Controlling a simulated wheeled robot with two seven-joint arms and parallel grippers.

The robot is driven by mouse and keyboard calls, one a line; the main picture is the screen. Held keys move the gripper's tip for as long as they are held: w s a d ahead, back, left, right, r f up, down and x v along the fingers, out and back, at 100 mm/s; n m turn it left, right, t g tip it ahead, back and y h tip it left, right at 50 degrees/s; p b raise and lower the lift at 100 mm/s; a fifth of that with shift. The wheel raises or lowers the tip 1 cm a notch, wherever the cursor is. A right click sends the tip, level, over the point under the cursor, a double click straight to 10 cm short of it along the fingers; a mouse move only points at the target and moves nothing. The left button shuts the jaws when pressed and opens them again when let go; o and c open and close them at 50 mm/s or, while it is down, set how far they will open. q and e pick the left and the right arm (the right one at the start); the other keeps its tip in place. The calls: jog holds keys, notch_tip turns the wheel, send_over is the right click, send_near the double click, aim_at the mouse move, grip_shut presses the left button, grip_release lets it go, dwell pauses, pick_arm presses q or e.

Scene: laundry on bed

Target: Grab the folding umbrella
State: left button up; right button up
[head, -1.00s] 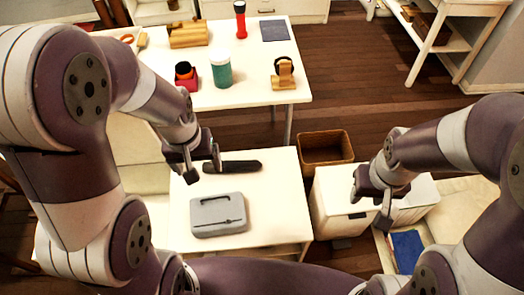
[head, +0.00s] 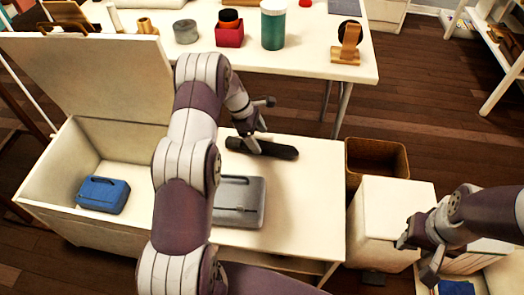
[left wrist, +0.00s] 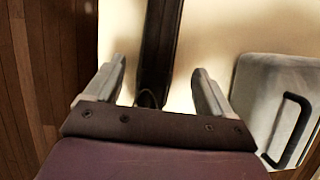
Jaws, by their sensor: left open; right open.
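The folding umbrella (head: 277,151) is a long black object lying on the low white table, behind the grey case. My left gripper (head: 257,125) is open at the umbrella, with one finger overlapping it in the head view. In the left wrist view the umbrella (left wrist: 160,45) runs lengthwise between the two open fingers (left wrist: 159,72), with a gap on each side. A thin loop shows at its near end. My right gripper (head: 418,259) is open and empty at the lower right, far from the umbrella.
A grey case (head: 240,200) with a dark handle lies close in front of the umbrella. It also shows in the left wrist view (left wrist: 262,90). A blue case (head: 103,194) sits in the open chest at left. A brown basket (head: 377,160) stands right of the low table.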

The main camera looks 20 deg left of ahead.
aim_at(264, 143)
pick_arm(q)
jog(key=b+x, duration=0.2)
jog(key=x, duration=0.3)
jog(key=shift+w+d+f, duration=0.15)
jog(key=shift+w, duration=0.1)
jog(key=shift+c, duration=1.2)
jog(key=c, duration=1.1)
